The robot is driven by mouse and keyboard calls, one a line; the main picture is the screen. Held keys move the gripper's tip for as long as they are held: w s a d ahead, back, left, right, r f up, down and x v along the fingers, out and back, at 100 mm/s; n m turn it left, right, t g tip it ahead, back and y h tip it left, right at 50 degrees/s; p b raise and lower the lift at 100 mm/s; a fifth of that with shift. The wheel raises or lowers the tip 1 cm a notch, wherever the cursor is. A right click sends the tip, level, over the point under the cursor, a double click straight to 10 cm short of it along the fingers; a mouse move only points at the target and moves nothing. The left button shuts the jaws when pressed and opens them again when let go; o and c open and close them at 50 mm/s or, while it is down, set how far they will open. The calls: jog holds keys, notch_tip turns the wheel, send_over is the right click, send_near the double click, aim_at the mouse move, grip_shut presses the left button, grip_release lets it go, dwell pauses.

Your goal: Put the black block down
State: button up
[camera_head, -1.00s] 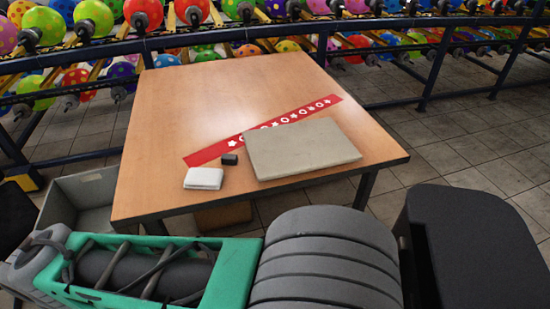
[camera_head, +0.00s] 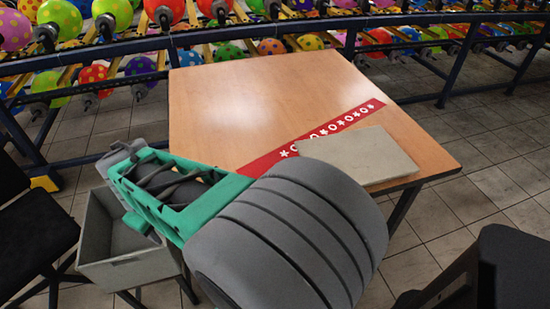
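The black block is not visible now; my arm covers the front left part of the table (camera_head: 250,95), where it lay earlier. My arm reaches from the bottom centre up to the left, with a green link and grey parts at its far end. My gripper's fingers do not show, so I cannot tell whether they hold anything.
A red strip with white shapes (camera_head: 317,136) and a flat grey slab (camera_head: 360,153) lie on the table. A grey bin (camera_head: 130,262) stands on the floor at left. Black chairs (camera_head: 40,240) (camera_head: 500,265) flank the table. Balloon racks (camera_head: 300,29) line the back. The table's far half is clear.

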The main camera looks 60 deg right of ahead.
jog(key=d+r+g+p, duration=0.1)
jog(key=d+r+p, duration=0.35)
jog(key=d, duration=0.55)
jog(key=s+d+n+g+p, duration=0.1)
jog(key=s+d+p, duration=0.2)
jog(key=d, duration=0.5)
jog(key=s+d+n+g+p, duration=0.1)
jog(key=s+d+p, duration=0.2)
jog(key=s+d, duration=0.3)
jog(key=s+d+n+g+p, duration=0.1)
jog(key=s+d+p, duration=0.2)
jog(key=d, duration=0.6)
jog(key=shift+s+d+f+g, duration=0.15)
jog(key=shift+s+f+g, duration=0.05)
jog(key=shift+s, duration=0.35)
jog(key=shift+s+d+f+g, duration=0.15)
jog(key=shift+s+f+g, duration=0.05)
jog(key=shift+s, duration=0.35)
jog(key=x, duration=0.5)
jog(key=w+p+x, duration=0.1)
jog(key=x, duration=0.1)
jog(key=shift+s+d+f, duration=0.1)
jog(key=shift+f, duration=0.3)
jog(key=shift+n, duration=0.3)
jog(key=shift+c, duration=0.3)
grip_shut()
